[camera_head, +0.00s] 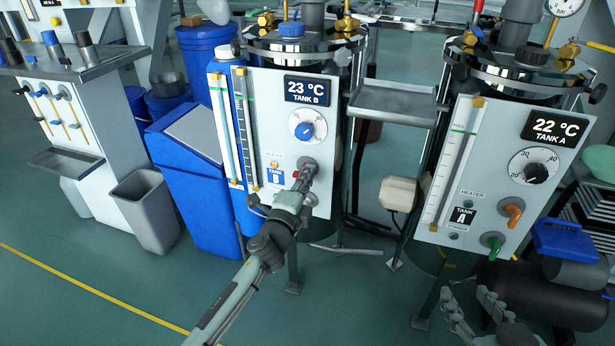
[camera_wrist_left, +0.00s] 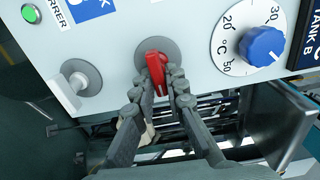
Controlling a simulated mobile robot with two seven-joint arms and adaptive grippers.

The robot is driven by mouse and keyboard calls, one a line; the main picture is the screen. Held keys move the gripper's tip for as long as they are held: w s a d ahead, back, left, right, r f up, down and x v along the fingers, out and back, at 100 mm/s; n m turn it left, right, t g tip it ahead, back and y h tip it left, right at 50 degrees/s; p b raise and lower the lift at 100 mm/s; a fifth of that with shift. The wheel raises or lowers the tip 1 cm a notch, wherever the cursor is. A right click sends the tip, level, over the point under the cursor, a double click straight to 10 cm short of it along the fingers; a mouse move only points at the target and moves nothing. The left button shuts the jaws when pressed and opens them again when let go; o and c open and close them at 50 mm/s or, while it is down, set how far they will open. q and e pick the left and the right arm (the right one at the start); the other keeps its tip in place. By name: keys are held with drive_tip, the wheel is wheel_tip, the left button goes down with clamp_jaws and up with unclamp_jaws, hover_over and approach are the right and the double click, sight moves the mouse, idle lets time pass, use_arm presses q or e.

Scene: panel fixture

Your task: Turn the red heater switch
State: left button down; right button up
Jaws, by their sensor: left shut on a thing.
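The red heater switch (camera_wrist_left: 156,68) is on the light grey Tank B panel (camera_head: 265,110), set on a round grey base. In the left wrist view its handle sits between the two fingers of my left gripper (camera_wrist_left: 165,98), which is shut on it. In the head view my left gripper (camera_head: 304,183) reaches the lower right of the panel and hides most of the switch; a bit of red (camera_head: 311,170) shows. My right gripper (camera_head: 476,314) is at the bottom right of the head view, fingers apart and empty, away from the panels.
A blue temperature dial (camera_head: 306,130) is above the switch, under a 23 °C display (camera_head: 307,91). An orange lamp (camera_head: 274,165) glows left of the switch. The Tank A panel (camera_head: 480,140) stands to the right, with a metal tray (camera_head: 393,103) between the tanks.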

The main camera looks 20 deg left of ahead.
use_arm(q)
drive_tip(key=shift+a, duration=0.1)
drive_tip(key=c, duration=1.6)
unclamp_jaws()
drive_tip(key=s, duration=1.2)
drive_tip(key=shift+a, duration=0.15)
